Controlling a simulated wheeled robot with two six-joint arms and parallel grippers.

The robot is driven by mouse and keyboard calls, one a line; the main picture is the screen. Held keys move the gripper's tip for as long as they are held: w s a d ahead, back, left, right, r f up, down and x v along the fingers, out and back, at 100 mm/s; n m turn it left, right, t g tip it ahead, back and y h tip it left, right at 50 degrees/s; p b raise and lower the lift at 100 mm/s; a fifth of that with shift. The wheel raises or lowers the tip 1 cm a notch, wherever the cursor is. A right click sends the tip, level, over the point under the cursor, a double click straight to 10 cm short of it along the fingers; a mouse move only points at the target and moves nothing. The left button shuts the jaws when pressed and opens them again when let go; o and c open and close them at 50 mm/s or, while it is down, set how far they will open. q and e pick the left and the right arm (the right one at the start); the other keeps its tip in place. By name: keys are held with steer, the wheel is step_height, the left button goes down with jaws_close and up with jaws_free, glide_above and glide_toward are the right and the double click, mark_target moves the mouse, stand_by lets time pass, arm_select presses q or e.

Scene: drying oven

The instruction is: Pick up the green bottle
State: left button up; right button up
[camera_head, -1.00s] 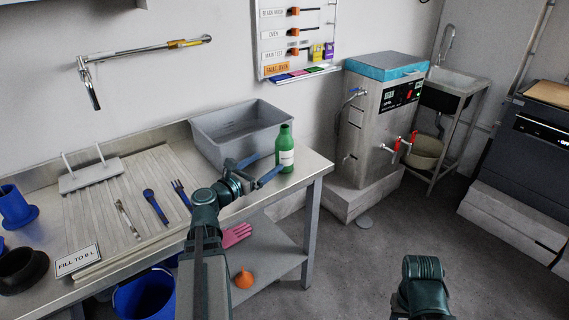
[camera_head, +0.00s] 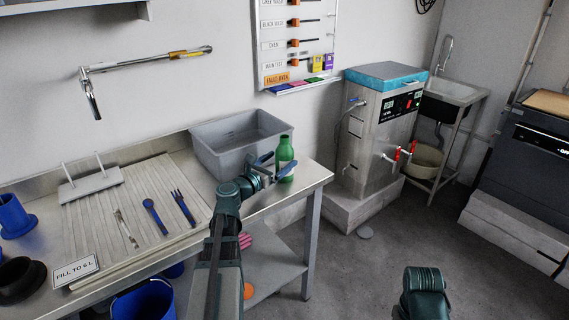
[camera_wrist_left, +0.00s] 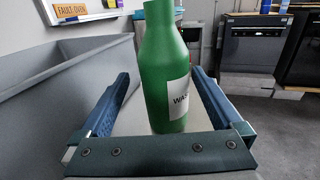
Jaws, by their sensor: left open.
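The green bottle (camera_head: 285,153) stands upright on the metal bench, beside the grey basin. In the left wrist view the bottle (camera_wrist_left: 166,75) has a white label with partly hidden lettering, and its top is cut off. My left gripper (camera_head: 275,165) is open, with its blue fingers on either side of the bottle's lower part. In the left wrist view the left gripper's fingers (camera_wrist_left: 160,95) stand apart from the bottle, with gaps on both sides. My right arm shows at the bottom right of the head view, but its gripper jaws cannot be seen.
The grey basin (camera_head: 209,154) stands just left of the bottle. A ribbed drainboard (camera_head: 95,225) holds blue utensils. The bench's right edge is near the bottle.

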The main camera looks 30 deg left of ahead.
arm_select(q)
steer(key=w, duration=0.2)
steer(key=w+d, duration=0.1)
steer(key=w, duration=0.2)
steer(key=shift+w, duration=0.1)
jaws_close()
stand_by(0.4)
